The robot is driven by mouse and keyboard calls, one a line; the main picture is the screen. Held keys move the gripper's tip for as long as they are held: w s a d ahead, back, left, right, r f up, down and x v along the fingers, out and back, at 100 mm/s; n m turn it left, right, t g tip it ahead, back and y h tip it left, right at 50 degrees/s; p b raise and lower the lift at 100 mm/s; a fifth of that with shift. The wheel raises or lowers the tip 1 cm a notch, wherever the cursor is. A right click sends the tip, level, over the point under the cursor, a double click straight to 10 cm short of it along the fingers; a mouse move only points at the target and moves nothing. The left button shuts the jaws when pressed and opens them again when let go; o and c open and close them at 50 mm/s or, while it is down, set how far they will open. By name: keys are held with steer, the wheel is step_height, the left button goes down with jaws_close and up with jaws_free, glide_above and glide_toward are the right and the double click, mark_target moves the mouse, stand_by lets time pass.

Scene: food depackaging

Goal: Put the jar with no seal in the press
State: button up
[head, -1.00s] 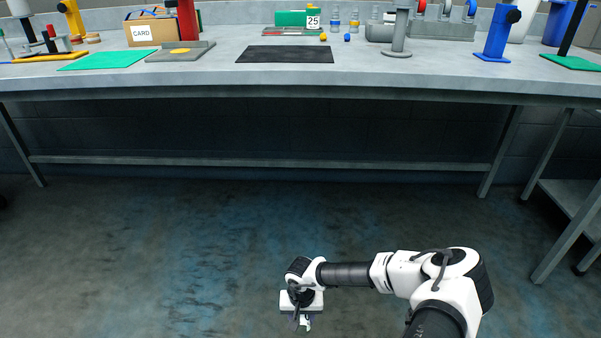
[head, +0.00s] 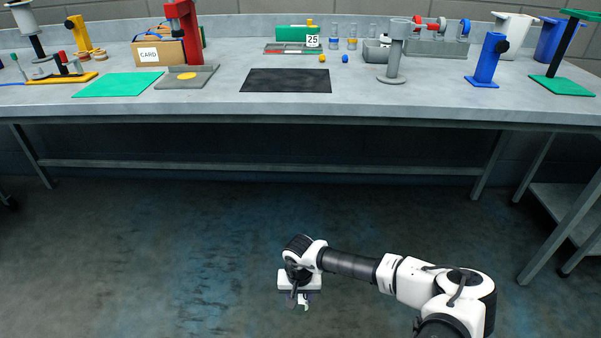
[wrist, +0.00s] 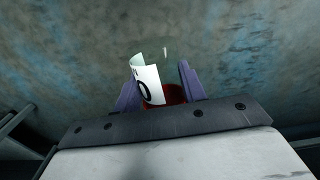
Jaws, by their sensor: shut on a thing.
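My gripper (wrist: 160,76) is shut on a clear jar (wrist: 176,95) with something red in it. A white tag (wrist: 149,84) with a dark figure, perhaps a 0, shows at the jar, between the purple fingers. In the head view my gripper (head: 300,298) hangs low over the floor, well in front of the bench; the jar is hard to make out there. A red upright device (head: 184,30), which looks like the press, stands at the back left of the bench. Its grey base (head: 205,76) carries a yellow disc. The jar's top is too unclear to judge for a seal.
The grey bench (head: 420,108) spans the view. A green mat (head: 118,85), a black mat (head: 286,80), a CARD box (head: 160,51), a grey stand (head: 395,60) and a blue stand (head: 486,60) are on it. The floor around my gripper is clear.

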mark_target(301, 296)
steer(key=shift+w+d+r, duration=0.1)
steer(key=shift+w+r, duration=0.1)
steer(key=shift+r, duration=0.55)
steer(key=w+f, duration=0.2)
steer(key=f, duration=0.1)
steer(key=shift+w+f, duration=0.1)
steer(key=shift+f, duration=0.05)
steer(key=s+f, duration=0.4)
steer(key=f, duration=0.2)
steer(key=w+r, duration=0.1)
steer(key=r, duration=0.1)
steer(key=w+r, duration=0.2)
steer(key=shift+w+d+r, duration=0.1)
steer(key=shift+w+r, duration=0.05)
steer(key=shift+r, duration=0.15)
steer(key=s+f, duration=0.1)
steer(key=f, duration=0.1)
steer(key=s+f, duration=0.2)
steer(key=shift+s+f, duration=0.15)
steer(key=shift+s, duration=0.15)
